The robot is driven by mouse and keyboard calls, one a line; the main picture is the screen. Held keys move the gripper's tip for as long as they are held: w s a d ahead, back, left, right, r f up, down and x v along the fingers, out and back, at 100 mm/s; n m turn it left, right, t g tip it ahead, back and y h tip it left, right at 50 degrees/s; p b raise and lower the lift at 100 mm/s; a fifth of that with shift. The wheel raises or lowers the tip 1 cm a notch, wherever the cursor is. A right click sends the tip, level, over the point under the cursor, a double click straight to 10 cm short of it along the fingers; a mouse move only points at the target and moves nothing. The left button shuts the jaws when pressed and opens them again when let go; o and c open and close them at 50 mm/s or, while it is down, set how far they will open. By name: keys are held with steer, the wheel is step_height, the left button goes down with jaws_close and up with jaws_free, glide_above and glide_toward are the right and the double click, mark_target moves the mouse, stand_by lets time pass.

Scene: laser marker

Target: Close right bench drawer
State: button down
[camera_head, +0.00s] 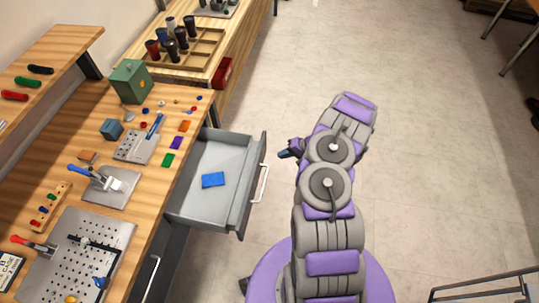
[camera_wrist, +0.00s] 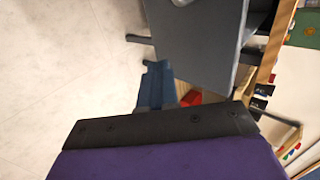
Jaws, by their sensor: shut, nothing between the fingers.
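The grey bench drawer (camera_head: 236,160) is pulled far out from the wooden workbench. Its front panel, with a pale bar handle (camera_head: 263,183), faces right toward my arm. A blue flat block (camera_head: 213,180) lies inside on the drawer floor. My gripper (camera_head: 284,155) is shut and empty, to the right of the drawer front near its far end, with a small gap visible in the head view. In the wrist view my bluish gripper fingers (camera_wrist: 155,80) are together beside the grey drawer front (camera_wrist: 195,45); whether they touch it I cannot tell.
The bench top (camera_head: 190,107) holds a green box (camera_head: 131,82), metal plates and small coloured pieces. A second grey front with a handle (camera_head: 147,278) is nearer. A red bin (camera_head: 222,73) hangs on the far table. The floor (camera_head: 430,150) to the right is clear.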

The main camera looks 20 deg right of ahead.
steer(key=w+a+f, duration=0.1)
steer(key=w+a, duration=0.2)
steer(key=a, duration=0.2)
steer(key=shift+w+f+b, duration=0.3)
steer(key=shift+f, duration=0.1)
steer(key=shift+w, duration=0.1)
